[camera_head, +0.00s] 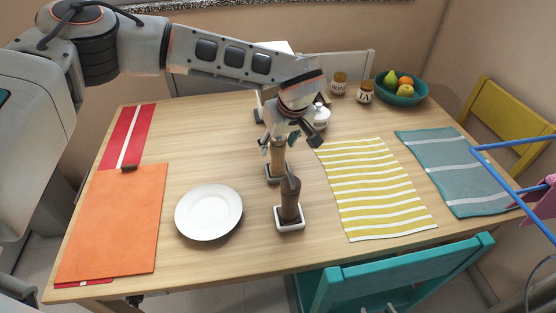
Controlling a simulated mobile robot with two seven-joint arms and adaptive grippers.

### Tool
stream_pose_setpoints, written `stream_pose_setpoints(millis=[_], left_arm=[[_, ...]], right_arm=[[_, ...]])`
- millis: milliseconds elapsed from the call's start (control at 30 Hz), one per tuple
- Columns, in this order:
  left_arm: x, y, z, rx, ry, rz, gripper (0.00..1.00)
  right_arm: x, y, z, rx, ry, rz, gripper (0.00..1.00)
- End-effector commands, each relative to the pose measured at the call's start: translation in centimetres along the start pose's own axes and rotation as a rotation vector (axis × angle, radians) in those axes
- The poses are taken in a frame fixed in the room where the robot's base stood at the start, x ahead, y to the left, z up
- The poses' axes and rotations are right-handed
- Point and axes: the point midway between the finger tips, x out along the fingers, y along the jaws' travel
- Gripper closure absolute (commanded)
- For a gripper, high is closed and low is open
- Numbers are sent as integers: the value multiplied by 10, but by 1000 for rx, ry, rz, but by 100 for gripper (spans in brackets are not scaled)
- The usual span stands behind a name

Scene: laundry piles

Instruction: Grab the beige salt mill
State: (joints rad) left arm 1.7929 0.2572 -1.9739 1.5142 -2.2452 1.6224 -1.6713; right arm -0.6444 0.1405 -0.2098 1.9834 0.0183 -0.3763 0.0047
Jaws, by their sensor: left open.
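The beige salt mill (277,160) stands upright in a small dish on the table, behind a dark brown mill (289,202) in a white square dish. My left gripper (290,142) is open and points down at the beige mill. Its fingers and palm hide the mill's top. I cannot tell whether a finger touches it. My right gripper is not in view.
A white plate (208,212) lies left of the mills, a yellow striped cloth (375,190) right. A white pot (321,118) and two jars stand behind, near a teal fruit bowl (402,97). A teal chair (395,272) stands at the front edge.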

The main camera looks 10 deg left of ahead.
Motion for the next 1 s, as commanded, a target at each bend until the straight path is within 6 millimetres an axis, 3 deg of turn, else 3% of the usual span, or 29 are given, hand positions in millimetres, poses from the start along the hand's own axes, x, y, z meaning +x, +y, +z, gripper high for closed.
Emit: stream_pose_setpoints(millis=[300, 600, 800, 1000], left_arm=[[42, 6, 3, 0, -4, 0, 50], [45, 6, 2, 1, -2, 1, 50], [45, 6, 2, 1, -2, 1, 98], [45, 6, 2, 1, -1, 2, 98]], right_arm=[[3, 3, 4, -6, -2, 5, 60], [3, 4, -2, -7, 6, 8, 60], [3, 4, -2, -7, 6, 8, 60], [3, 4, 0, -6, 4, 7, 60]])
